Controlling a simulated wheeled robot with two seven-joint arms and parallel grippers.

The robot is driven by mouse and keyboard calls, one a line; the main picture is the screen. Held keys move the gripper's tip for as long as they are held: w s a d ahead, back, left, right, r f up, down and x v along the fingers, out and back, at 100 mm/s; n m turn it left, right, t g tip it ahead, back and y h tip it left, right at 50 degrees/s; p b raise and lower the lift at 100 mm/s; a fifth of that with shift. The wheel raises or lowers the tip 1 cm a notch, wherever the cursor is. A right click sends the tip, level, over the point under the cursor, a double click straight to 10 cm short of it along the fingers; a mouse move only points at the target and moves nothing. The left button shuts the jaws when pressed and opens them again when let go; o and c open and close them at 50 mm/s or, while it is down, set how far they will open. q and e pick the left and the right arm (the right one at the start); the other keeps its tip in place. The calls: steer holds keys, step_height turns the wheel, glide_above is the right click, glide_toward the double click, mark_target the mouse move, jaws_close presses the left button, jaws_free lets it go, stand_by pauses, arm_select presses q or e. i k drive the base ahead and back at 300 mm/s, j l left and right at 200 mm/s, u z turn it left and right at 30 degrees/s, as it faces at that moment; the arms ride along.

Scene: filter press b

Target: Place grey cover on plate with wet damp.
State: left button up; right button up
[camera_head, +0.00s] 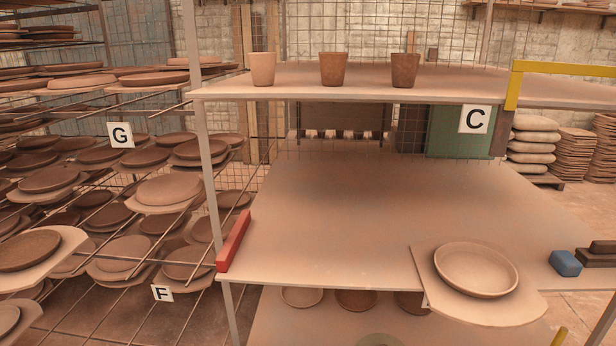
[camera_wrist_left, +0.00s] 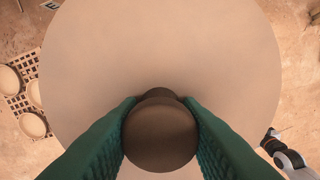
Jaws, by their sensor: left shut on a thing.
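In the left wrist view my left gripper (camera_wrist_left: 160,128) has its green fingers shut on the dark round knob (camera_wrist_left: 160,130) of a large round cover (camera_wrist_left: 160,50), which looks tan here. The cover hides most of what lies below it. A light clay plate (camera_head: 476,268) sits on a board (camera_head: 520,308) at the shelf's front right. On the lower level are a light plate (camera_head: 302,297) and darker plates (camera_head: 356,299), (camera_head: 410,302), partly hidden. I cannot tell which plate is damp. A black and white arm part (camera_wrist_left: 288,155) shows at right in the wrist view; its jaws are unclear.
Racks marked G (camera_head: 121,135) and F (camera_head: 162,293) hold many dark plates. Three cups (camera_head: 333,69) stand on the upper shelf beside sign C (camera_head: 475,119). A red bar (camera_head: 234,241) and blue block (camera_head: 565,263) flank the middle shelf (camera_head: 340,210), whose centre is clear.

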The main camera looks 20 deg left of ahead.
mark_target(25, 248)
steer(key=k+j+z, duration=0.2)
steer(key=k+j, duration=0.3)
steer(key=k+j+z, duration=0.2)
steer(key=k+j, duration=0.3)
steer(key=k+j+z, duration=0.2)
steer(key=k+j, duration=0.2)
steer(key=k, duration=0.2)
steer(key=k+j+z, duration=0.2)
steer(key=k+j, duration=0.15)
steer(key=j, duration=0.35)
steer(key=k+j+z, duration=0.15)
steer(key=k+j, duration=0.25)
steer(key=j, duration=0.25)
steer(key=k+j+z, duration=0.2)
steer(key=k+j, duration=0.25)
steer(key=j, duration=0.15)
steer(key=j+z, duration=0.1)
steer(key=j, duration=0.3)
steer(key=k+j+z, duration=0.1)
steer(key=j, duration=0.35)
steer(key=k+j+z, duration=0.1)
steer(key=j, duration=0.3)
steer(key=k+j+z, duration=0.1)
steer(key=j, duration=0.3)
steer(key=k+j+z, duration=0.1)
steer(key=j, duration=0.3)
steer(key=k+j+z, duration=0.1)
steer(key=k+j, duration=0.15)
steer(key=j, duration=0.1)
